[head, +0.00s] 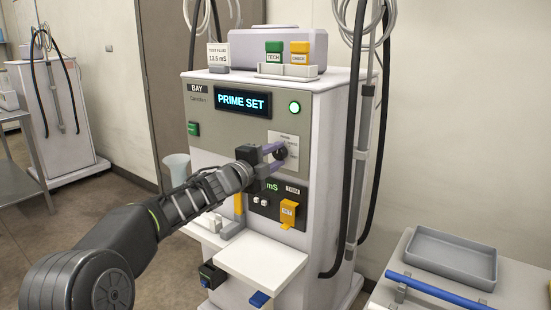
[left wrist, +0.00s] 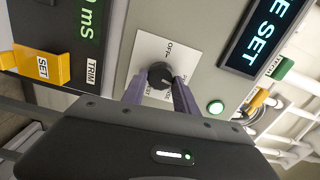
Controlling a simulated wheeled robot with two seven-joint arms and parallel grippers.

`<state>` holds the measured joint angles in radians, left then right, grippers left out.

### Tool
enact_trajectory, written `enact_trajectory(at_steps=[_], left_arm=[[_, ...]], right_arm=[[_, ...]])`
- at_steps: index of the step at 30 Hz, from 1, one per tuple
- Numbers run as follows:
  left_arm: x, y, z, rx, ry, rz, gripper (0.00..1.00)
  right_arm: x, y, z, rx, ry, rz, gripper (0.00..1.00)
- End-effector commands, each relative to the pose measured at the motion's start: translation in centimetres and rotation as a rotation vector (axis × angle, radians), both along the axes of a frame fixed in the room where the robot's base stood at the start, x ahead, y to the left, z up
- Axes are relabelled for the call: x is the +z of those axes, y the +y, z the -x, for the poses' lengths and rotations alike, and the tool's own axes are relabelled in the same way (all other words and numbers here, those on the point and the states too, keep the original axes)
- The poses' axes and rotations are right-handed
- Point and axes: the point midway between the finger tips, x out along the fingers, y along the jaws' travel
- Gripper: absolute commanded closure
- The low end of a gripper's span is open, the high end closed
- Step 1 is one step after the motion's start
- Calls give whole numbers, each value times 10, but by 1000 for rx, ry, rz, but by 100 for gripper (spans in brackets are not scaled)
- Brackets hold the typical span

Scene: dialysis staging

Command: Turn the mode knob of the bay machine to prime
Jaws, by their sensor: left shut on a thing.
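The bay machine (head: 225,160) stands in the middle of the head view, with a lit display (head: 242,103) that reads "PRIME SET" and a lit green round light (head: 295,107). Its black mode knob (head: 280,152) sits on a pale label plate on the front panel. My left gripper (head: 273,154) reaches the panel and is shut on the knob. In the left wrist view the knob (left wrist: 160,75) sits between the two purple fingertips (left wrist: 158,84); "OFF" is readable on the plate (left wrist: 150,50), and other lettering is partly hidden. My right gripper is not in view.
Below the knob are a yellow SET part (head: 288,212) and a white shelf (head: 262,262). Dark hoses (head: 350,150) hang at the machine's right side. A grey tray (head: 450,258) lies on a table at right. Another machine (head: 55,120) stands at far left.

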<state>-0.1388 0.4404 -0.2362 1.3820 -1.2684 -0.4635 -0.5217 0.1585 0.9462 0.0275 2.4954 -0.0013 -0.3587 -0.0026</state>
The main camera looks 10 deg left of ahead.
Motion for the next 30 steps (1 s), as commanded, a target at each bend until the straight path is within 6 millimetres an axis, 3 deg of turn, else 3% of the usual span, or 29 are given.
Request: enact_trajectory(at_steps=[10,11,18,30], left_arm=[[-2,0,0,2,2,-4,100],[-2,0,0,2,2,-4,63],[-1,0,0,1,1,-4,44],[0,4,7,1,-1,-2,43]], right_arm=[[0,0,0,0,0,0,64],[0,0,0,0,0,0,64],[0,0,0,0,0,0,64],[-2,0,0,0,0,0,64]])
